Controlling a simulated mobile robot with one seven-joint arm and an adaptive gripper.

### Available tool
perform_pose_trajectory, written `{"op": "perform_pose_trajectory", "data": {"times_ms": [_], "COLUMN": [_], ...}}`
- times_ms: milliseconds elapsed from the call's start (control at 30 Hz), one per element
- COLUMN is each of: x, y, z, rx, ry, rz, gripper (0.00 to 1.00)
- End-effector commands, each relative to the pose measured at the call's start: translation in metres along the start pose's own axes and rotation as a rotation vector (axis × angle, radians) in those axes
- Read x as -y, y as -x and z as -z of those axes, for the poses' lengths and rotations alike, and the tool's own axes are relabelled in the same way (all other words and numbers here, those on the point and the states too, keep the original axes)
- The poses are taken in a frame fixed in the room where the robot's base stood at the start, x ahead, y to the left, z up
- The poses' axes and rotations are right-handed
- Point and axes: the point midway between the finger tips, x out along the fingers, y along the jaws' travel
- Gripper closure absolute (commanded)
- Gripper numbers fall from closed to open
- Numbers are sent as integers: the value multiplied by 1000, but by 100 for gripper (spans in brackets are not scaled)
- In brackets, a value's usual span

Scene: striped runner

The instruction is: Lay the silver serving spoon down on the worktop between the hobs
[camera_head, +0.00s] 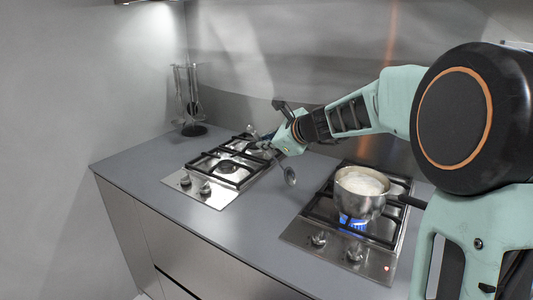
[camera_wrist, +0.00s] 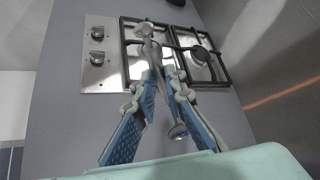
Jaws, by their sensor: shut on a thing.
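The silver serving spoon (camera_head: 290,176) hangs from my gripper (camera_head: 268,145) in the head view, its round end low over the grey worktop (camera_head: 250,219) between the two hobs. My gripper is shut on the spoon; in the wrist view my gripper's fingers (camera_wrist: 158,80) close in around the spoon's shaft (camera_wrist: 159,75), and a round end shows between the blue pads. The left hob (camera_head: 199,190) has bare burners. The right hob (camera_head: 303,232) has a lit blue flame. I cannot tell whether the spoon touches the worktop.
A steel saucepan (camera_head: 359,199) with pale contents stands over the flame, its dark handle pointing right. A utensil stand (camera_head: 193,130) stands at the back left corner. The metal backsplash (camera_head: 300,60) rises behind. The worktop strip between the hobs is clear.

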Motion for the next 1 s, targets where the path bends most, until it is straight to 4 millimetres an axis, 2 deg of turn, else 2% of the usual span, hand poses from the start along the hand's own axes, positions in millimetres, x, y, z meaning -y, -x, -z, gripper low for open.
{"op": "perform_pose_trajectory", "data": {"times_ms": [33,200,633,667,800,1000], "x": [-8,-18,-20,-20,-19,-19], "y": [-6,-14,-16,-15,-15,-15], "z": [8,16,19,18,18,18], "rx": [-1,-1,-1,-1,-2,-2], "ry": [0,0,-1,-1,-1,-2], "rz": [-1,0,1,0,0,0], "gripper": [100,100,100,87,72,72]}}
